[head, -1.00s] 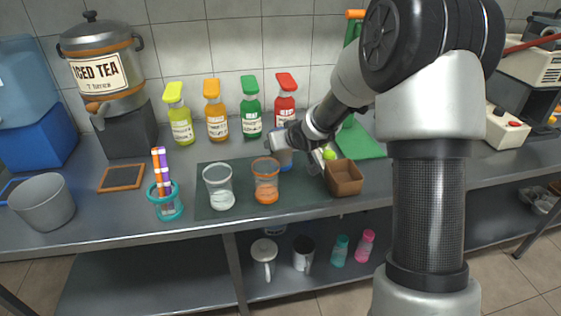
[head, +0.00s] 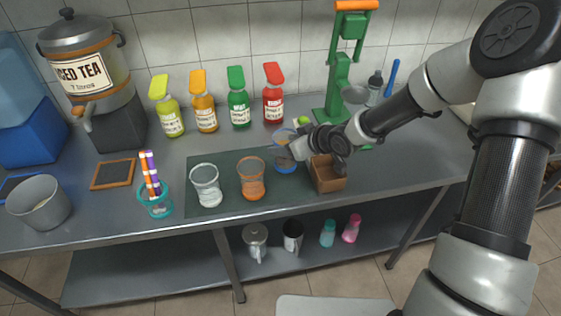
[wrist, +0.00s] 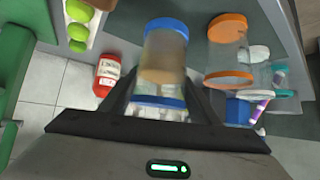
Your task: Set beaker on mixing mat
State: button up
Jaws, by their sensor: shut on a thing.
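My gripper (head: 304,147) is shut on a blue-rimmed clear beaker (head: 284,152) with a brownish content. The beaker stands about upright at the right part of the dark green mixing mat (head: 227,166). I cannot tell whether its base touches the mat. In the wrist view the beaker (wrist: 163,62) sits between my fingers (wrist: 160,103), with a blue band at each end.
A brown box (head: 328,178) stands close right of the held beaker. Yellow (head: 171,121), orange (head: 205,116), green (head: 239,111) and red (head: 273,107) bottles line the back. A green press (head: 341,80) stands behind my arm. A teal cup (head: 156,205) stands left of the mat.

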jog(key=shift+w+f+b, duration=0.1)
jog(key=shift+f+b, duration=0.4)
jog(key=shift+f, duration=2.05)
jog(key=shift+f, duration=0.1)
jog(key=o, duration=1.4)
jog(key=p+v, duration=0.3)
jog(key=v, duration=0.9)
